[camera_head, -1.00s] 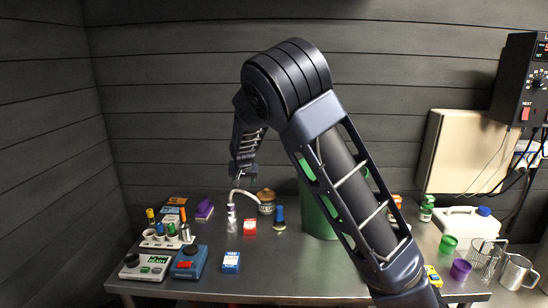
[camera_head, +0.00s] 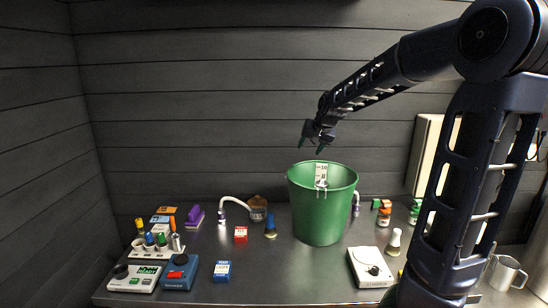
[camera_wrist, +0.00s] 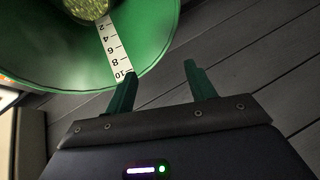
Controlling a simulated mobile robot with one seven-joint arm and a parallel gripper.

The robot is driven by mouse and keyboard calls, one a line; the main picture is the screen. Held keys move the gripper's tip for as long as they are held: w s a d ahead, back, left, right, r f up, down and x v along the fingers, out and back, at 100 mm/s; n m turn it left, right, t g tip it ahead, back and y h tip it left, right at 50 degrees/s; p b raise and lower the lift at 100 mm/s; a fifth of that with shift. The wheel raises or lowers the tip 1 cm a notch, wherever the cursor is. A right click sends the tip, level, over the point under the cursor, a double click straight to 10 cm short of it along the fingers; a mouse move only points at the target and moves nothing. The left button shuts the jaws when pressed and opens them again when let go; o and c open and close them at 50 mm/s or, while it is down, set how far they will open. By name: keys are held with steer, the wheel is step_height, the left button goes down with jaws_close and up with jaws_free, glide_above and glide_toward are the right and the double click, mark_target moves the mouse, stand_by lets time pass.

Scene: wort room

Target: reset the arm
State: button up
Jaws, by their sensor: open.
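My gripper (camera_head: 317,148) is above the green bucket (camera_head: 318,225) on the metal table, near its rim in the head view. In the wrist view, my gripper (camera_wrist: 160,87) has its two green fingers spread apart with nothing between them. The left finger overlaps the view of the bucket (camera_wrist: 160,25), whose inner wall carries a white scale strip (camera_wrist: 111,45). Something greenish-yellow and grainy shows at the bucket's bottom (camera_wrist: 88,8). I cannot tell how close the finger is to the bucket wall.
A metal jug (camera_head: 507,272) stands at right. The dark plank wall (camera_head: 220,110) is behind.

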steer(key=s+d+f+h, duration=0.1)
steer(key=s+d, duration=0.3)
steer(key=s, duration=0.6)
steer(key=s+d+f+n+g+h, duration=0.1)
steer(key=s+d, duration=0.4)
steer(key=s, duration=0.6)
steer(key=s+d+f+h, duration=0.1)
steer(key=s+d, duration=0.4)
steer(key=s, duration=0.6)
steer(key=shift+s+d+f+n+g, duration=0.2)
steer(key=shift+n+g, duration=0.1)
steer(key=shift+n, duration=0.1)
